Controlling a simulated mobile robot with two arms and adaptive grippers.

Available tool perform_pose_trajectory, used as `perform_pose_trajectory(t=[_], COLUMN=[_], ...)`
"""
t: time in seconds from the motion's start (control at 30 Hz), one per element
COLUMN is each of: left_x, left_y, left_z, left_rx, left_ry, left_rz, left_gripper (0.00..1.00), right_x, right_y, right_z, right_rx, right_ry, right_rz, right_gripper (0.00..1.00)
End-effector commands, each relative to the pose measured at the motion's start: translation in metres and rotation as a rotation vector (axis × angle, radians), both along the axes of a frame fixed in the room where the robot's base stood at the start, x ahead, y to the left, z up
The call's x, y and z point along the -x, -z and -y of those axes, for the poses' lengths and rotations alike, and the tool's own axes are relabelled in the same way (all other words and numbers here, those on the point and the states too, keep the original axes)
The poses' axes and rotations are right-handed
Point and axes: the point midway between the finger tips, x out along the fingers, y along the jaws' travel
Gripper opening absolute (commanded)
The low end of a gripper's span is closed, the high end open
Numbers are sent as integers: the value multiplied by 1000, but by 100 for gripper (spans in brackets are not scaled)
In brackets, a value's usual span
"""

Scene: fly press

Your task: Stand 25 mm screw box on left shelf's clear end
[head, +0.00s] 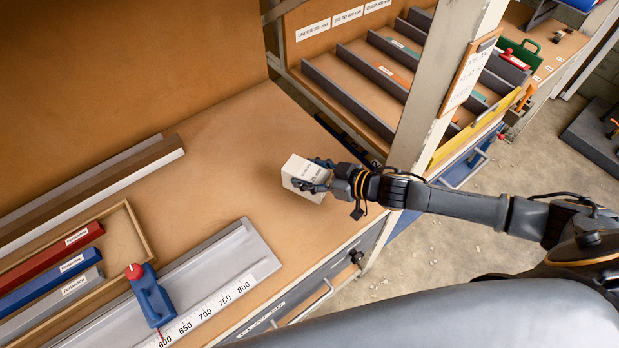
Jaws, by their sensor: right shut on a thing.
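A small white box (301,174) with dark printing on its faces is over the tan bench top near its right end. The print is too small to read for sure. My right gripper (322,178) is shut on the box, with dark fingers along its right side. I cannot tell whether the box touches the bench or hangs just above it. The bench top (225,160) around the box is bare. My left gripper is not in view.
A ruler stop with a blue block (151,296) and a tray of coloured bars (125,232) lie at left. Long strips (90,190) lie along the back. A sloped divided rack (350,80) stands beyond a post (440,80) at upper right.

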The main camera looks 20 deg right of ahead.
Motion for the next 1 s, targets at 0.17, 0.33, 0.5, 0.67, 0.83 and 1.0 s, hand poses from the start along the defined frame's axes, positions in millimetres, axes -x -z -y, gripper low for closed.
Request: perform_pose_trajectory(t=[0.17, 0.33, 0.5, 0.67, 0.83, 1.0], left_x=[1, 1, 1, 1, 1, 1], left_y=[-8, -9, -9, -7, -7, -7], left_z=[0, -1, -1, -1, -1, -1], left_rx=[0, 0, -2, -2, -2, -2], left_ry=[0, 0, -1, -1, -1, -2], left_rz=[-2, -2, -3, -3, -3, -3], left_gripper=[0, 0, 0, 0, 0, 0], right_x=[-3, -3, -3, -3, -2, -2], right_y=[20, 32, 33, 36, 37, 37], right_z=[2, 2, 2, 2, 2, 2], right_rx=[-2, -1, -1, 0, 1, 1], right_ry=[1, -1, -2, -2, 0, 0], right_rz=[-2, 2, 3, 2, 0, 0], right_gripper=[4, 4, 4, 4, 77, 77])
